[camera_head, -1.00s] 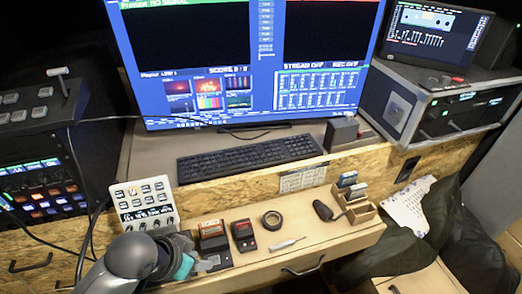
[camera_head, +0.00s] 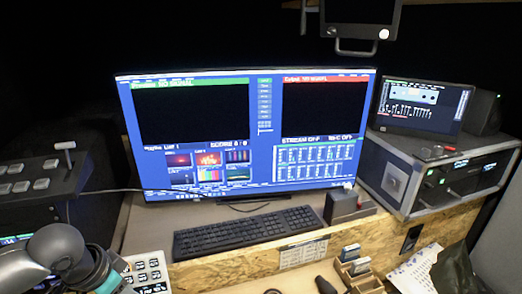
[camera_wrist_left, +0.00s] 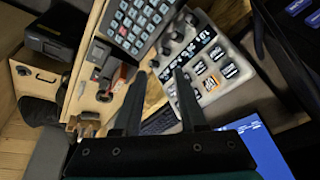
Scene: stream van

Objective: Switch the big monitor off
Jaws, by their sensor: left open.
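The big monitor (camera_head: 262,105) stands at the back of the desk in the head view. Its screen is lit, with a blue interface, two dark panes and "NO SIGNAL" labels. A lit blue part of a screen, apparently this monitor, shows at the lower right of the left wrist view (camera_wrist_left: 262,128). I cannot make out a power button. My left arm is at the lower left of the head view, well apart from the monitor. My left gripper (camera_wrist_left: 160,76) is open and empty, above the white button panel and desk. My right gripper is out of view.
A black keyboard (camera_head: 248,231) lies before the monitor, with a small dark box (camera_head: 342,204) to its right. A switcher panel (camera_head: 40,180) stands left. A rack case (camera_head: 430,178) with a small screen (camera_head: 421,107) stands right. A dark framed device (camera_head: 362,18) hangs above.

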